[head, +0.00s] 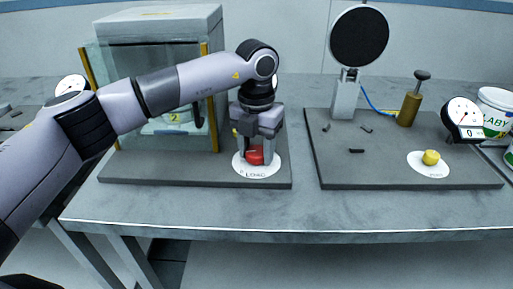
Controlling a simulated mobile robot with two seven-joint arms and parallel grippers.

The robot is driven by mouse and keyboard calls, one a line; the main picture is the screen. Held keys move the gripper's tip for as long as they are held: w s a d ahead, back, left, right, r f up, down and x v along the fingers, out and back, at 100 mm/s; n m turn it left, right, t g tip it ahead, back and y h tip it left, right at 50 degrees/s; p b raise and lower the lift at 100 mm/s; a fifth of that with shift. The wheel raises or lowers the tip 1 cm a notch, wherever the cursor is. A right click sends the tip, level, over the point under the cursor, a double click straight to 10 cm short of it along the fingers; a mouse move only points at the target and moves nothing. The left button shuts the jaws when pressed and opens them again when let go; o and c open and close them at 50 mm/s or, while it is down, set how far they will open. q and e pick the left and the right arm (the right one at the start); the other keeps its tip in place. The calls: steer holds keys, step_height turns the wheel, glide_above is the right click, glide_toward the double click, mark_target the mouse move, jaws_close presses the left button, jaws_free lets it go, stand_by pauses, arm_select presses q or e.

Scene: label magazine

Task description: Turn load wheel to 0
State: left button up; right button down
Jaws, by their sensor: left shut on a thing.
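The load wheel is a red knob (255,157) on a round white dial plate (259,170) lettered "LOAD", at the front right of the left dark base. My left gripper (256,156) points straight down over it, with its fingers around the red knob, shut on it. The fingers hide part of the knob and the plate's upper marks, so I cannot read its setting. My right gripper is not in view.
A glass-sided cabinet (160,27) stands behind my left arm. The right base (330,170) carries a black disc (359,36), a brass plunger (409,108), a gauge (463,115) and a yellow knob (431,158). White tubs (496,100) stand far right. The front table strip is clear.

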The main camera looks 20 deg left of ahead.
mark_target(256, 151)
arm_select(q)
steer(key=n, duration=0.7)
stand_by(0.6)
steer(key=o, duration=1)
steer(key=shift+o, duration=0.2)
step_height(256, 151, up, 6)
steer(key=shift+f, duration=0.1)
steer(key=shift+r, duration=0.7)
